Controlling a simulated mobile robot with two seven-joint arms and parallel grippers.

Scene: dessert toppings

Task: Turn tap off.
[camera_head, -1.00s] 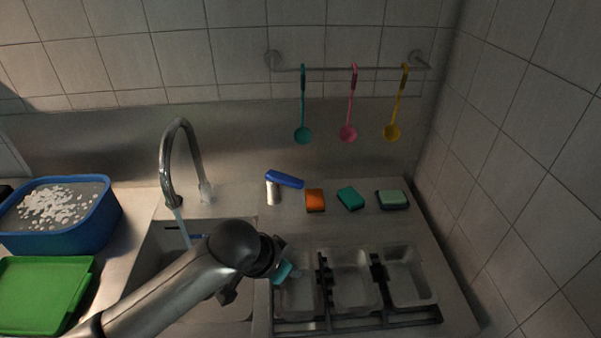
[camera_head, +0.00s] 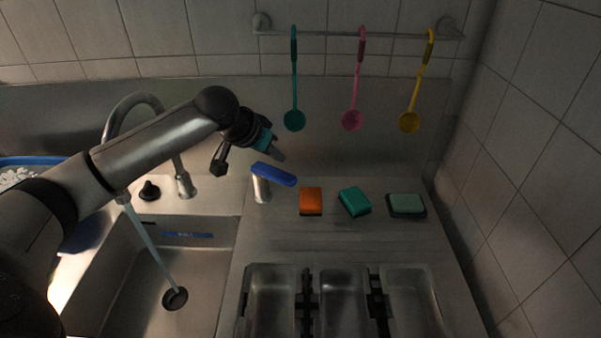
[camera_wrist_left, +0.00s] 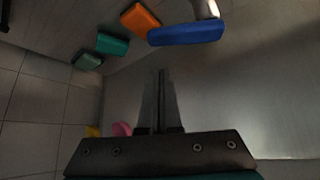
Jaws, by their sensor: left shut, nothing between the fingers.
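The curved metal tap (camera_head: 183,183) stands behind the sink, partly hidden by my left arm. Water (camera_head: 152,245) runs from it into the sink basin (camera_head: 128,272). A blue lever handle (camera_head: 273,174) sits on a short metal post (camera_head: 261,189) to the right of the tap. The lever also shows at the top of the left wrist view (camera_wrist_left: 187,33). My left gripper (camera_head: 278,155) is shut and empty, with its fingertips just above the lever in the head view. In the wrist view the fingertips (camera_wrist_left: 160,74) appear apart from the lever. My right gripper is not in view.
An orange sponge (camera_head: 311,201), a teal sponge (camera_head: 354,201) and a pale green sponge (camera_head: 406,205) lie right of the lever. Metal trays (camera_head: 343,300) stand in front. Teal, pink and yellow ladles (camera_head: 294,118) hang from a wall rail (camera_head: 385,34). The wall is close behind.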

